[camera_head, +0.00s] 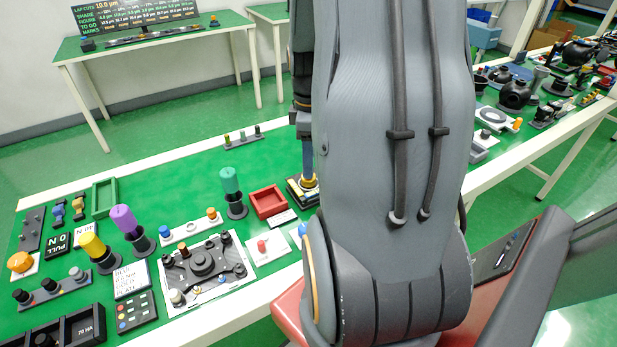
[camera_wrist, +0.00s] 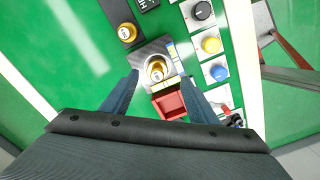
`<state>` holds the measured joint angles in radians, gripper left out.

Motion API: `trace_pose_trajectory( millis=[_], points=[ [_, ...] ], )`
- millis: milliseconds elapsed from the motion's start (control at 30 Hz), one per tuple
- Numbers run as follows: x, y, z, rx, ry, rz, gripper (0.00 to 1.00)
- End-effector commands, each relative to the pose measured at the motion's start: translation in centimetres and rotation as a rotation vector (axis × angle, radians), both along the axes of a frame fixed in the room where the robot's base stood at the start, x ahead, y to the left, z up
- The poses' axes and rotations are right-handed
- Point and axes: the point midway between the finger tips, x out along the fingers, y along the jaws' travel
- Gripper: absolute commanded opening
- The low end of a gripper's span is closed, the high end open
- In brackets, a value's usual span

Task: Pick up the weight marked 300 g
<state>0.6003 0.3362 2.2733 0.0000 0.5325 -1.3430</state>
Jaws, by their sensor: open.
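A brass weight (camera_wrist: 157,69) stands in a grey square holder (camera_wrist: 143,52) in the wrist view, ahead of and between my fingertips. A second brass weight (camera_wrist: 127,32) stands on a dark block farther up and left. I cannot read 300 g on either one. My gripper (camera_wrist: 161,76) is open, its two blue fingers spread to either side of the holder with nothing held. In the head view my gripper (camera_head: 307,172) is mostly hidden behind my arm, above a brass piece (camera_head: 309,183) on a dark base.
A red tray (camera_wrist: 170,105) lies close by the holder between my fingers; it also shows in the head view (camera_head: 268,202). Yellow (camera_wrist: 211,45) and blue (camera_wrist: 219,72) buttons stand right of it. A green cylinder on a post (camera_head: 232,183) and several fixtures crowd the green table.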

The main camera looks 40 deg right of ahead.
Motion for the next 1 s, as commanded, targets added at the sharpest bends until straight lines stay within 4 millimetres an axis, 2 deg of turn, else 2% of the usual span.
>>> trace_pose_trajectory(
  millis=[433, 767, 800, 1000],
  points=[
    [0.5, 0.0, -4.5, 0.002, 0.003, 0.000, 0.54],
    [0.6, -0.1, -5.2, 0.000, 0.000, 0.000, 0.54],
    [0.6, -0.1, -5.1, 0.000, 0.000, 0.000, 0.52],
    [0.6, -0.1, -5.1, 0.000, 0.000, 0.000, 0.19]
  ],
)
